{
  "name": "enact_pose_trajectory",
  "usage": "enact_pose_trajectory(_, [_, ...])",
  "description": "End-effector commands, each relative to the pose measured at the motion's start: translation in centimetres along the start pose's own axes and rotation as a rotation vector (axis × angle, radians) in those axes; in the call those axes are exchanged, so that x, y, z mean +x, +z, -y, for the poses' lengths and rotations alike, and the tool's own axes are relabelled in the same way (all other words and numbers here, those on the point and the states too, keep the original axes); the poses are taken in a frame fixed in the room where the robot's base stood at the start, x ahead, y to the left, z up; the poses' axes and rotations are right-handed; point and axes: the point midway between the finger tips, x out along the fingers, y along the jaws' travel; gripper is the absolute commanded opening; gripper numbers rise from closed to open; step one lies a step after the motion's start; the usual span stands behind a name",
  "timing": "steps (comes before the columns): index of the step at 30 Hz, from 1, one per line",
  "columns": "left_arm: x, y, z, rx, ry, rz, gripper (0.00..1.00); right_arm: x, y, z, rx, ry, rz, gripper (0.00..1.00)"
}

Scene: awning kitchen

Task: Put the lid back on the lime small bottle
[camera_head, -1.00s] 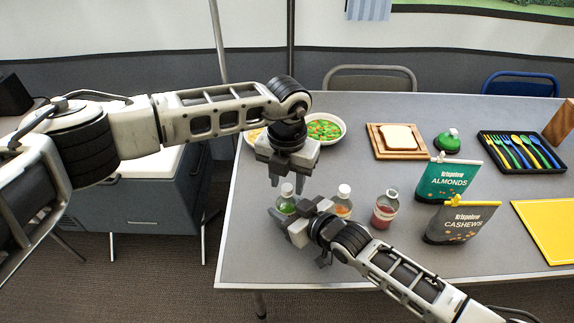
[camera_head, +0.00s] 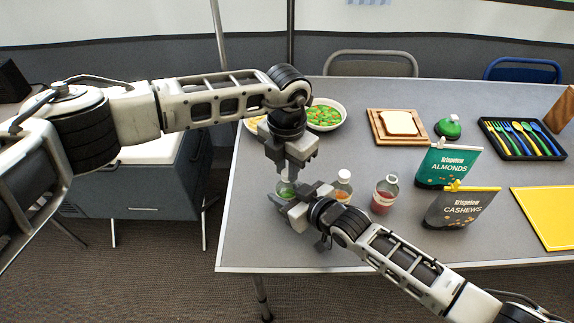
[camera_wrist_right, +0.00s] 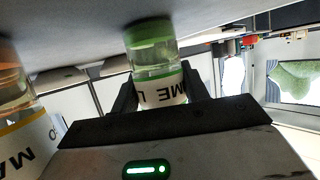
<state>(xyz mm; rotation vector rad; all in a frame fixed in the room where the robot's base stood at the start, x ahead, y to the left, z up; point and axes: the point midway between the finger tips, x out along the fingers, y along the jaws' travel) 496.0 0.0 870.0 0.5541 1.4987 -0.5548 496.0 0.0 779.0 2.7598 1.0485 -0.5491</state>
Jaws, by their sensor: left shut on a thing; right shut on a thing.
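The lime small bottle (camera_head: 285,189) stands near the table's left front and holds green liquid. It is mostly hidden by my grippers in the head view. In the right wrist view the bottle (camera_wrist_right: 151,50), with its white label, is between my fingers. My right gripper (camera_wrist_right: 155,88) is shut on it from the front; the gripper also shows in the head view (camera_head: 282,204). My left gripper (camera_head: 288,176) points down right above the bottle and is shut on the white lid. The fingers hide the lid, so I cannot tell whether it is seated on the neck.
An orange bottle (camera_head: 343,187) and a red bottle (camera_head: 384,194) stand just right of my right gripper. Almonds (camera_head: 447,166) and cashews (camera_head: 461,210) bags are further right. A bowl of green and red food (camera_head: 325,114) lies behind my left gripper. The table's front edge is close.

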Motion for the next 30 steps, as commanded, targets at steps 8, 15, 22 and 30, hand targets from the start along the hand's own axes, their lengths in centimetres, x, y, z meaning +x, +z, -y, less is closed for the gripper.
enact_pose_trajectory(8, [0.0, 0.0, 0.0, 0.4, 0.001, 0.0, 0.0, 0.0, 0.1, 0.0, 0.0, 0.0, 0.001, 0.0])
enact_pose_trajectory(15, [0.0, 0.0, 0.0, 0.396, 0.001, 0.0, 0.42, 0.0, 0.1, 0.0, 0.0, 0.0, 0.001, 0.0])
enact_pose_trajectory(22, [-0.1, 0.0, 0.0, 0.396, 0.001, 0.0, 0.42, 0.0, 0.1, 0.0, 0.0, 0.0, 0.001, 0.0])
enact_pose_trajectory(30, [-2.9, 0.1, -0.1, 0.396, 0.002, 0.003, 0.42, 0.0, 0.1, 0.0, 0.0, 0.0, 0.001, 0.0])
